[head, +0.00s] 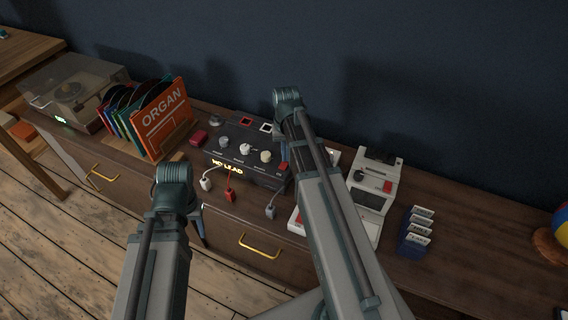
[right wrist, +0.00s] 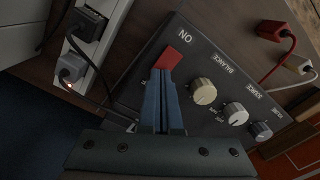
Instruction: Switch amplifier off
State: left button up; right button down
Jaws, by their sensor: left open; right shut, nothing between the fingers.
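The amplifier (head: 222,156) is a dark box on the sideboard with several knobs and glowing yellow lettering on its front. Its red switch (head: 283,166) is at the right end; in the right wrist view the switch (right wrist: 168,58) sits beside the word ON. My right gripper (right wrist: 163,78) is shut and empty, its fingertips right at the switch's lower edge; I cannot tell whether they touch. In the head view my right forearm mostly hides this gripper. My left gripper (head: 199,232) hangs in front of the sideboard, mostly hidden by its arm, open and away from the amplifier.
A record rack with an orange ORGAN sleeve (head: 162,117) and a turntable (head: 75,90) stand left. A white device (head: 374,188) and a blue card holder (head: 414,236) stand right. A white power strip (right wrist: 86,68) lies close by.

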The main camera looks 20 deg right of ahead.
jog(key=shift+f, duration=0.15)
notch_tip(320, 180, up, 7)
jog(key=p, duration=0.7)
dwell(0.4)
